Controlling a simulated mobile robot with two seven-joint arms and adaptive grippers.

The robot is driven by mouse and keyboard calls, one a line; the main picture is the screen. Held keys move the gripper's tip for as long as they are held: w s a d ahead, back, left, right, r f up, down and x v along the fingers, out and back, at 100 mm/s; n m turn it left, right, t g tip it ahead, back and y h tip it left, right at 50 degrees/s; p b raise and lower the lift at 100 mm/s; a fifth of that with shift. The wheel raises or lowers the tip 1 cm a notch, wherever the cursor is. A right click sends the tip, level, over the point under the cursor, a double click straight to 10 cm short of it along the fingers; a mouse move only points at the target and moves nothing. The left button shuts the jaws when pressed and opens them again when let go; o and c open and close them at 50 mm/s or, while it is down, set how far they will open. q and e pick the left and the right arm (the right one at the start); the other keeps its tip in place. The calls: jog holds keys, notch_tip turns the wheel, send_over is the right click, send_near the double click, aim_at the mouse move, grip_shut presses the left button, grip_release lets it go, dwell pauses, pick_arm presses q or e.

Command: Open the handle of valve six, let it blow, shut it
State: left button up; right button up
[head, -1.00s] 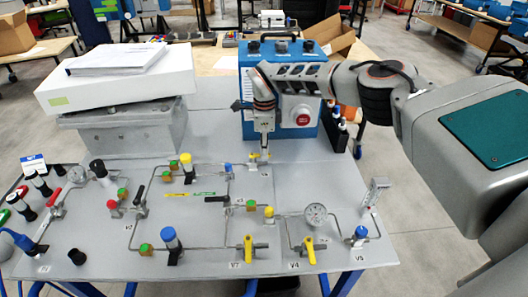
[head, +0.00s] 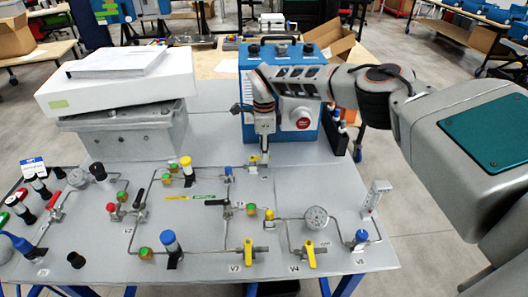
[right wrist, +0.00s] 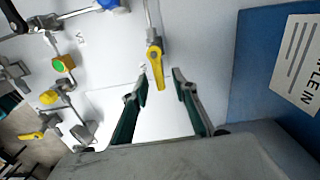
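The valve with a yellow handle (head: 254,158) stands at the back middle of the grey panel, in front of the blue box. Its label is too small to read. In the right wrist view its yellow handle (right wrist: 156,66) points down toward my fingers, roughly in line with the pipe above it. My right gripper (head: 265,156) is over this valve and hides part of it in the head view. In the right wrist view the gripper (right wrist: 160,77) is open and empty, with the handle's end between the fingertips, no clear contact. My left gripper is not in view.
The blue box (head: 283,112) with a red button stands close behind the gripper. Other yellow handles V7 (head: 248,252) and V4 (head: 309,253), gauges and pipes fill the panel (head: 200,262). A grey case (head: 125,130) with a white box sits at back left.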

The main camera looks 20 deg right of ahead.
jog(key=shift+r, duration=0.1)
notch_tip(320, 180, up, 12)
dwell(0.5)
dwell(6.9)
